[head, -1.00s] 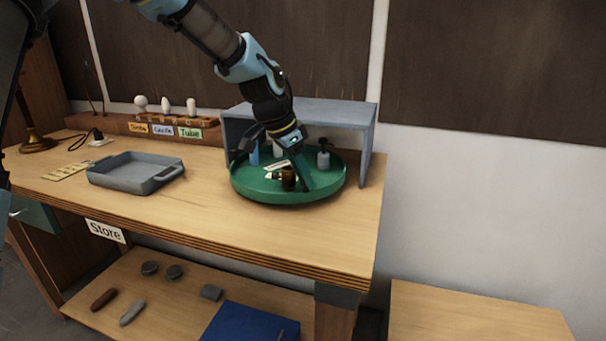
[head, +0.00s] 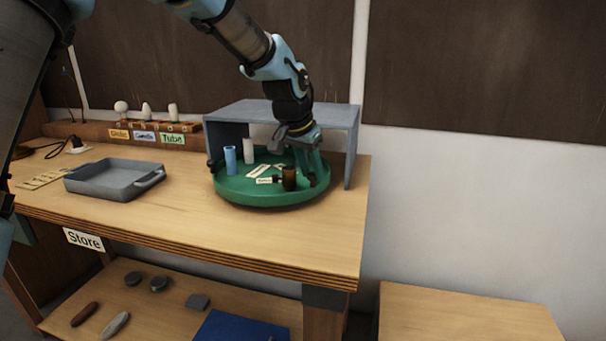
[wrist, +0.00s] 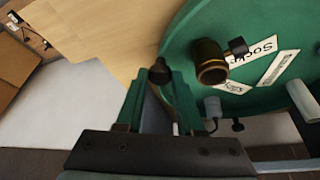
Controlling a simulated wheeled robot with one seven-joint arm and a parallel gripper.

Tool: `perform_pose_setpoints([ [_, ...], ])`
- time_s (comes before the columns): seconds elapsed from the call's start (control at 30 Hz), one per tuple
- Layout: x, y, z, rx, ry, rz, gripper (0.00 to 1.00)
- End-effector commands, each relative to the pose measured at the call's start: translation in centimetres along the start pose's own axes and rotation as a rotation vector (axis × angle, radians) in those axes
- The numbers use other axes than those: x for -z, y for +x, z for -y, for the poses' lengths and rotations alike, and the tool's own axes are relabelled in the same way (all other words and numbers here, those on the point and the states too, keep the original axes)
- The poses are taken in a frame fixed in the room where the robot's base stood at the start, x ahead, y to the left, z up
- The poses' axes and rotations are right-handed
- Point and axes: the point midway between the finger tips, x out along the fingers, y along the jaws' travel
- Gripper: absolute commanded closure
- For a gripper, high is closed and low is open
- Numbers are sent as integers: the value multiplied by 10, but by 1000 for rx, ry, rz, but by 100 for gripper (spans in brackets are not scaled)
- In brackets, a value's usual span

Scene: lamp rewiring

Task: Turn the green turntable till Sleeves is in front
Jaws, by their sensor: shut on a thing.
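The green turntable (head: 240,198) sits on the bench, partly under a grey hood. A dark brown socket (head: 289,178) stands at its front right; it also shows in the wrist view (wrist: 209,62). Beside it is a white label starting "Sock" (wrist: 262,47). Two more labels lie nearby, too small or angled to read surely. A blue cylinder (head: 230,160) and a white cylinder (head: 249,151) stand at the back left. My gripper (head: 318,183) is at the turntable's right rim, shut on a black knob (wrist: 160,70). Other parts behind my gripper are hidden.
The grey hood (head: 285,112) covers the turntable's back, its right side panel close to my gripper. A grey tray (head: 115,180) stands on the bench to the left. A rack with bulbs and labels (head: 150,130) is behind it. The bench front is clear.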

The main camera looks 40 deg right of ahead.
Motion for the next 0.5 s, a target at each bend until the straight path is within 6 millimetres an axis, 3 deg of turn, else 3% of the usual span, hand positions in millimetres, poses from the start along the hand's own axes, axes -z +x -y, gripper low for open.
perform_pose_setpoints([
  [0.5,40,16,-5,99,-235,-1,100],
])
